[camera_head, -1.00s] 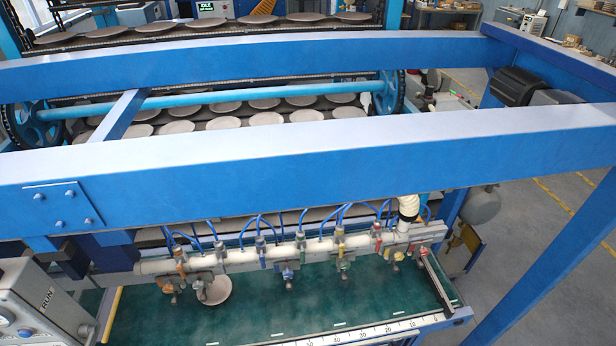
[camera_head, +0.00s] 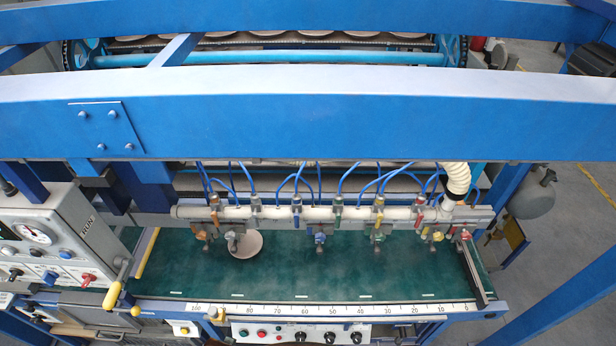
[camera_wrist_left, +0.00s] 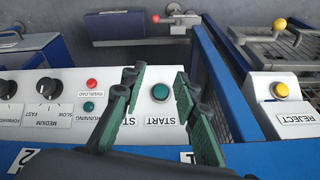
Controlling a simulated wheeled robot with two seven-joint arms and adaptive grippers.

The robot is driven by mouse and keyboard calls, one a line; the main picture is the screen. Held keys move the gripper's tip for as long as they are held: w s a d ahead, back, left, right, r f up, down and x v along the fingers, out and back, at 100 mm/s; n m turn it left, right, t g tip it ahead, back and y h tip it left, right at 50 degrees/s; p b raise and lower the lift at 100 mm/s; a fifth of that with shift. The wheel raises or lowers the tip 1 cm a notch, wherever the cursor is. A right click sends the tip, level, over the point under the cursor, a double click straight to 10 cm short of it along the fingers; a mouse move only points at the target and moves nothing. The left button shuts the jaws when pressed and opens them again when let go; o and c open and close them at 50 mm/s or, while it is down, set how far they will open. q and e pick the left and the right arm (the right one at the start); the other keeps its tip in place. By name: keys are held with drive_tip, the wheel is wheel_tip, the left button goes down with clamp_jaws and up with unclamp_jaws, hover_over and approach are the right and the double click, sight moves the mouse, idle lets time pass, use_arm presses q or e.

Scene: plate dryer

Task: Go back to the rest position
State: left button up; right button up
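In the left wrist view my left gripper (camera_wrist_left: 160,82) has its two green-padded fingers spread apart, with nothing between the tips. Behind them is a white control panel with a green START button (camera_wrist_left: 186,95), seen between the fingers. I cannot tell whether a finger touches the panel. My left gripper does not show in the head view. My right gripper is in neither view.
A blue beam (camera_head: 330,120) crosses above the green belt (camera_head: 320,277), which carries one plate (camera_head: 246,245) under a pipe with valves (camera_head: 330,213). A control box (camera_head: 60,245) stands left. A yellow REJECT button (camera_wrist_left: 280,90) sits right of the START panel.

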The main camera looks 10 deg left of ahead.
use_arm(q)
drive_tip(key=s+f+b, duration=0.1)
drive_tip(key=s+f, duration=0.2)
drive_tip(key=f, duration=0.4)
drive_tip(key=s+f+g+b, duration=0.15)
drive_tip(key=s+f, duration=0.25)
drive_tip(key=f, duration=0.4)
drive_tip(key=s+f+t+b, duration=0.1)
drive_tip(key=s+f+b, duration=0.15)
drive_tip(key=f, duration=0.45)
drive_tip(key=s+f+g+b, duration=0.1)
drive_tip(key=s+f+b, duration=0.1)
drive_tip(key=s+f, duration=0.9)
drive_tip(key=shift+s+d+m, duration=0.25)
drive_tip(key=shift+s+m, duration=0.15)
drive_tip(key=shift+s, duration=0.4)
